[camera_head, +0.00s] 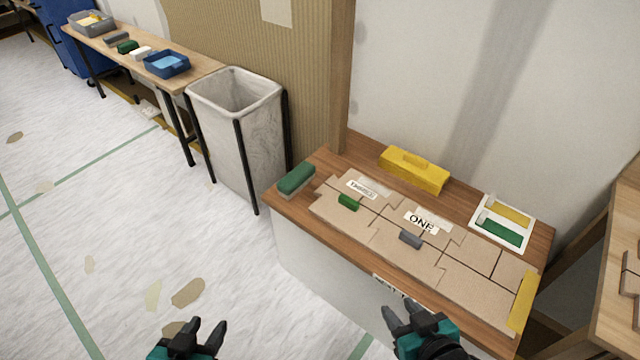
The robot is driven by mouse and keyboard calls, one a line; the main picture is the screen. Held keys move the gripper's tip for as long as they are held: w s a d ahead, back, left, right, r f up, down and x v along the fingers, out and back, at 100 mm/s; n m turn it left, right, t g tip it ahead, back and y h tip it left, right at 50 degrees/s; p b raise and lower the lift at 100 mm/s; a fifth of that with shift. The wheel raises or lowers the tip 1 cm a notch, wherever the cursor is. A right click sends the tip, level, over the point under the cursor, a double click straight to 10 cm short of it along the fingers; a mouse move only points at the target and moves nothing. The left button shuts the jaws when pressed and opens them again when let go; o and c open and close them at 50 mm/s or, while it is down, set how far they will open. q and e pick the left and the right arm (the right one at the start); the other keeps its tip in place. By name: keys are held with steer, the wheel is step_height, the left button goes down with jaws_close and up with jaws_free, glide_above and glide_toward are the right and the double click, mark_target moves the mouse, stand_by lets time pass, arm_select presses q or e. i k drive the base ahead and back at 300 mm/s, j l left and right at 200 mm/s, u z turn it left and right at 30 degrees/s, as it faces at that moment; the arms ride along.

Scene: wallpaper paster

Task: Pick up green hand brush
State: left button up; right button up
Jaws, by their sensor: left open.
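A green hand brush (296,177) with a pale underside lies at the left corner of the wooden table (285,204). My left gripper (205,332) is open and empty at the bottom of the head view, over the floor, below and left of the brush and well apart from it. My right gripper (402,312) is at the bottom right, in front of the table's near edge. Its fingers are apart and nothing shows between them.
Pasteboard pieces (385,239) with a small green block (348,202) and a grey block (411,239) cover the tabletop. A yellow box (414,169) and a white tray (478,229) sit behind. A grey bin (262,150) stands left; a long bench (205,72) stands beyond.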

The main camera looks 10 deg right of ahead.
mark_target(291, 184)
steer(key=i+j+z, duration=0.15)
steer(key=z, duration=0.25)
steer(key=i+j+z, duration=0.1)
steer(key=z, duration=0.35)
steer(key=i+j+z, duration=0.1)
steer(key=j, duration=0.2)
steer(key=i+j+z, duration=0.15)
steer(key=j, duration=0.15)
steer(key=j+z, duration=0.1)
steer(key=j, duration=0.2)
steer(key=i+j, duration=0.15)
steer(key=j, duration=0.35)
steer(key=i+j, duration=0.1)
steer(key=j, duration=0.35)
steer(key=i+j+z, duration=0.1)
steer(key=j, duration=0.4)
steer(key=i+j, duration=0.15)
steer(key=j, duration=0.35)
steer(key=i+j+z, duration=0.1)
steer(key=j, duration=0.4)
